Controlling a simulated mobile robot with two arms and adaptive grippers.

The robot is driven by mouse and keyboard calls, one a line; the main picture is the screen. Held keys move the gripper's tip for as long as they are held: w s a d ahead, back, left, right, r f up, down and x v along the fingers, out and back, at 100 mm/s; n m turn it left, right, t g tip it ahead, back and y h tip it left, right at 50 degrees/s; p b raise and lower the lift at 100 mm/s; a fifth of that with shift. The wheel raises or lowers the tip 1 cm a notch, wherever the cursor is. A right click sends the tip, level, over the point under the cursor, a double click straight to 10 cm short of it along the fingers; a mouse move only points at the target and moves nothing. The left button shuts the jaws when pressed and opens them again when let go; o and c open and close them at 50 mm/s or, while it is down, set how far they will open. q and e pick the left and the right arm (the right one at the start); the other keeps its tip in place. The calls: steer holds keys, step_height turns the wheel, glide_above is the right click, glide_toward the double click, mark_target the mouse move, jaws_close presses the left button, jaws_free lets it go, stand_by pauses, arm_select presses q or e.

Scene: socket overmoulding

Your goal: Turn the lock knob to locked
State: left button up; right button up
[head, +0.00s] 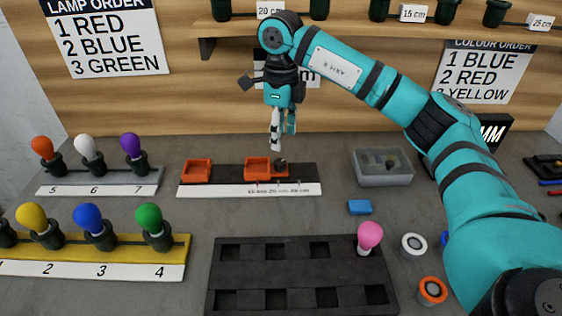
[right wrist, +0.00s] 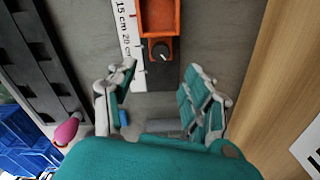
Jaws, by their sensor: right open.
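The lock knob (head: 280,163) is a small dark round knob at the right end of the orange slider block (head: 257,167), on a black fixture with a white length scale (head: 250,190). In the right wrist view the knob (right wrist: 160,50) shows a small pale mark; I cannot tell which setting it points to. My right gripper (head: 283,138) hangs pointing down above and near the knob, apart from it. In the right wrist view its fingers (right wrist: 160,75) are spread and empty, with the knob showing in the gap beyond them. My left gripper is not in view.
An orange block (head: 197,171) sits at the fixture's left end. A grey bin (head: 383,167) and a blue block (head: 360,207) stand to the right. A black tray (head: 232,275) with a pink bulb (head: 370,236) lies in front. Bulb racks stand left; a wooden shelf hangs behind.

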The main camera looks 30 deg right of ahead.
mark_target(281, 162)
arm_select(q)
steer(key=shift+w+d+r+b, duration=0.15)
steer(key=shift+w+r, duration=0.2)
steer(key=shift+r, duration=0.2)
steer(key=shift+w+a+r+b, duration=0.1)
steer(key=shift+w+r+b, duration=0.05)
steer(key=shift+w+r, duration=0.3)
arm_select(e)
step_height(281, 162, down, 8)
steer(key=shift+f, duration=0.1)
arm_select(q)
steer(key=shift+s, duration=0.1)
arm_select(e)
jaws_close()
steer(key=m, duration=0.1)
steer(key=m+p, duration=0.1)
steer(key=shift+r+m, duration=0.2)
steer(key=shift+m, duration=0.1)
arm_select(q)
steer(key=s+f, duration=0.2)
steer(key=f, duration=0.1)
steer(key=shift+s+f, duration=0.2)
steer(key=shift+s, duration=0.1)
arm_select(e)
steer(key=shift+f+m, duration=0.1)
steer(key=shift+m, duration=0.2)
jaws_free()
